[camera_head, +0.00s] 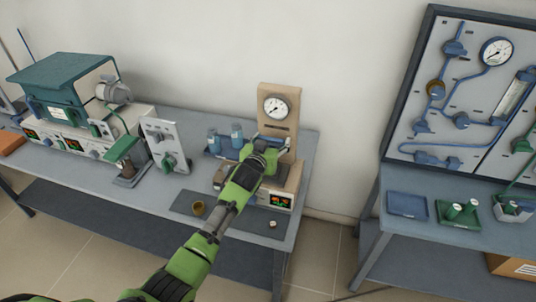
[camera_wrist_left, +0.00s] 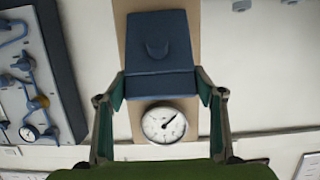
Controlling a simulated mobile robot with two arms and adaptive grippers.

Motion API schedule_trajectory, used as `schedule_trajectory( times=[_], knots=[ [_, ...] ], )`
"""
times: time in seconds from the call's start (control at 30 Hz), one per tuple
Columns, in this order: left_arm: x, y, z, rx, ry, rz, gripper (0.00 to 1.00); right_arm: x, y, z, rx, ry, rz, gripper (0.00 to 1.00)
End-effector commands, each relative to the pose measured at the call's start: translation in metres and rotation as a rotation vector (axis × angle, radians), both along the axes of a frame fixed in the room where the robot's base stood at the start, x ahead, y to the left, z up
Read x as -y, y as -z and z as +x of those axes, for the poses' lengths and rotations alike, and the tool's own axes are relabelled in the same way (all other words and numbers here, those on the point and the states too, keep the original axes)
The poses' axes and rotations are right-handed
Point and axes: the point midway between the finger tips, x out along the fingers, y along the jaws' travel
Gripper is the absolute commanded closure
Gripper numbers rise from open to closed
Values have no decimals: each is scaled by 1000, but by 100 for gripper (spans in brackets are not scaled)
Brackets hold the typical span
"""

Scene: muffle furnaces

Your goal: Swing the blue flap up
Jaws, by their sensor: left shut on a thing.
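The blue flap (camera_wrist_left: 160,42) fills the upper middle of the left wrist view, against a tan upright panel (camera_head: 278,103) with a round gauge (camera_head: 277,107). The gauge also shows close to the flap in the wrist view (camera_wrist_left: 164,124), which looks upside down. My left gripper (camera_wrist_left: 161,82) is shut on the flap, with one finger against each side edge. In the head view the left gripper (camera_head: 262,158) is at the front of the panel, below the gauge, and hides most of the flap. My right gripper is in neither view.
The tan device's base has a lit display (camera_head: 280,201). Blue bottles (camera_head: 237,135) stand to its left, and a brown cup (camera_head: 198,209) sits on the dark mat in front. A white panel with a green knob (camera_head: 168,161) stands further left. A framed gauge board (camera_head: 470,90) is at right.

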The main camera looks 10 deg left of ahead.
Motion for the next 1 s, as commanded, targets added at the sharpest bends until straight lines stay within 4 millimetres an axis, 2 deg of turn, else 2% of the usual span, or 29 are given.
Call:
schedule_trajectory(
  times=[0.03, 0.23, 0.5, 1.0],
  knots=[
    [0, -17, 9, 25, 1, -3, 76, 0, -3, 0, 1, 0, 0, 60],
    [0, -27, 25, 6, 2, 1, 77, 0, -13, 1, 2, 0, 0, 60],
    [1, -27, 34, -88, 2, 3, 76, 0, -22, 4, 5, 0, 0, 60],
    [1, -27, 36, -110, 2, 4, 76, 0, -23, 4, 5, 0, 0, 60]
  ],
)
